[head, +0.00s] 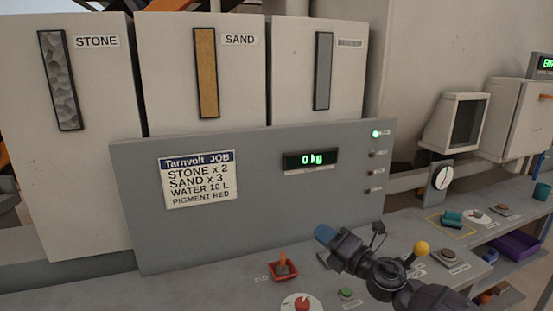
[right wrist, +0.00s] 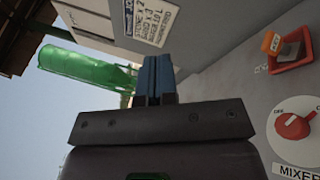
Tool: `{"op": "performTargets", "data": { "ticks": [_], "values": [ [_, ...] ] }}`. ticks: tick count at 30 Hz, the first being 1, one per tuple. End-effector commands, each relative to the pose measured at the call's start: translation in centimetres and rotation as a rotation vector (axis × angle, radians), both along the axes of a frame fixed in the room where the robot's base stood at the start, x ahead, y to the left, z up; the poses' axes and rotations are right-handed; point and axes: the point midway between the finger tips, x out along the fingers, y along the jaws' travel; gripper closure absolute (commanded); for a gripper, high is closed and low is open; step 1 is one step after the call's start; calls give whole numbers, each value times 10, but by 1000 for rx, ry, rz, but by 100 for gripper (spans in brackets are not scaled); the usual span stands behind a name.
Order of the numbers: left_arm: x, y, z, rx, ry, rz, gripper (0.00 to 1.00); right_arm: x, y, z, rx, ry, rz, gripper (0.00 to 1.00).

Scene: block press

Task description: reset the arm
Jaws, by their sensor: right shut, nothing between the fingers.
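My right arm (head: 388,272) reaches in from the lower right of the head view, over the control desk. Its gripper (head: 324,234) has blue fingers and points left, in front of the grey panel. In the right wrist view the blue fingers (right wrist: 154,76) are closed together with nothing between them. The gripper looks apart from the panel and the controls. My left gripper is in neither view.
The grey panel (head: 250,240) carries a job sign (head: 199,180) and a display (head: 310,159) reading 0 kg. A red-based switch (head: 283,268), a red dial (head: 301,303), a green button (head: 346,293) and a yellow-knobbed lever (head: 421,248) stand near the arm.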

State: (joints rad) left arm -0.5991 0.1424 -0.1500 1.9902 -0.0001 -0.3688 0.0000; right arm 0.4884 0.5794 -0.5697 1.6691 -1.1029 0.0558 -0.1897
Motion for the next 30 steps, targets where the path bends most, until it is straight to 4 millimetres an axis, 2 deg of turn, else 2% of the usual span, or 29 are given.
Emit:
{"op": "performTargets", "data": {
  "ticks": [1, 4, 7, 14, 21, 27, 30],
  "values": [
    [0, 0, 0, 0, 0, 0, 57, -7, -5, -5, 122, 76, -25, 100],
    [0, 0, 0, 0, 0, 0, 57, -17, -20, -17, 359, 229, -81, 100],
    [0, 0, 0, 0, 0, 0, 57, -31, -37, -37, 592, 392, -142, 100],
    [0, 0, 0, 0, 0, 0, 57, -80, -79, -104, 1086, 752, -306, 100],
    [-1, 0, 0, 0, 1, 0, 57, -152, -115, -174, 1459, 1010, -474, 100],
    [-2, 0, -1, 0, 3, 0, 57, -223, -142, -223, 1655, 1099, -615, 100],
    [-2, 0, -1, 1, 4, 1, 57, -259, -155, -247, 1698, 1112, -704, 100]
  ]
}}
